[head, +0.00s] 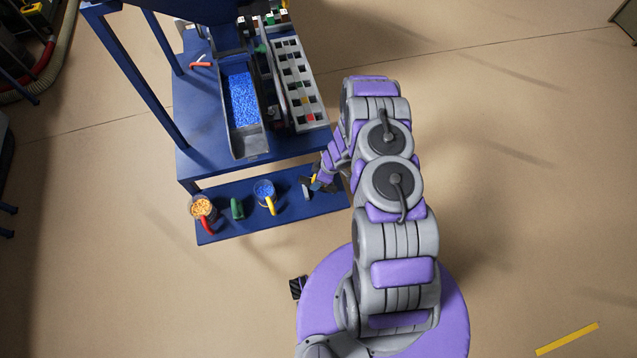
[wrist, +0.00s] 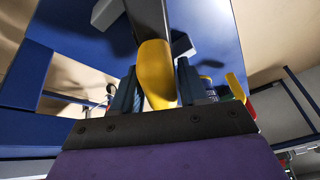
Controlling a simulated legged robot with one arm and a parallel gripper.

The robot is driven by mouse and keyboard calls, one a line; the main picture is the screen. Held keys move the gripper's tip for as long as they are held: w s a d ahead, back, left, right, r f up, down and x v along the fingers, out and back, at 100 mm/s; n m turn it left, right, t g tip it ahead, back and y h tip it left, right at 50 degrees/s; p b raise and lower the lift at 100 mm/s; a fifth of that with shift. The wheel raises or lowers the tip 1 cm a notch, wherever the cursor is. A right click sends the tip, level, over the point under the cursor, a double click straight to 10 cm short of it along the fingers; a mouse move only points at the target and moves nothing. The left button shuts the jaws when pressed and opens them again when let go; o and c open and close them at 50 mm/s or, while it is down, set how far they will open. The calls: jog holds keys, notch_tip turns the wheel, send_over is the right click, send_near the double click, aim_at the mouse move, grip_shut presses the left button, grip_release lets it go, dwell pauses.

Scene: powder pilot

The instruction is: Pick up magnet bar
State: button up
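The magnet bar has a yellow grip (wrist: 157,75) and a grey bar end, and it shows in the wrist view. The grip stands between the two dark fingers of my gripper (wrist: 158,92), which lie close against both its sides with no clear gap. In the head view the grey end of the magnet bar (head: 306,189) is over the right part of the blue lower shelf (head: 285,218). My gripper (head: 319,180) is there too, partly hidden by my arm. I cannot tell whether the bar touches the shelf.
On the lower shelf stand a cup of orange bits (head: 203,207) with a red handle, a green object (head: 237,208) and a cup of blue bits (head: 263,190) with a yellow handle. Above are the cart's blue tabletop (head: 195,130), a bin of blue granules (head: 241,97) and a post.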

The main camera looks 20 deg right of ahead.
grip_shut()
jog(key=shift+r, duration=0.1)
jog(key=shift+r+p, duration=0.65)
jog(key=shift+r, duration=0.9)
jog(key=shift+s+r, duration=0.2)
jog(key=shift+r, duration=0.05)
jog(key=s+r+p, duration=0.1)
jog(key=s+p, duration=0.4)
jog(key=s, duration=1)
jog(key=shift+s, duration=0.35)
jog(key=shift+r, duration=0.1)
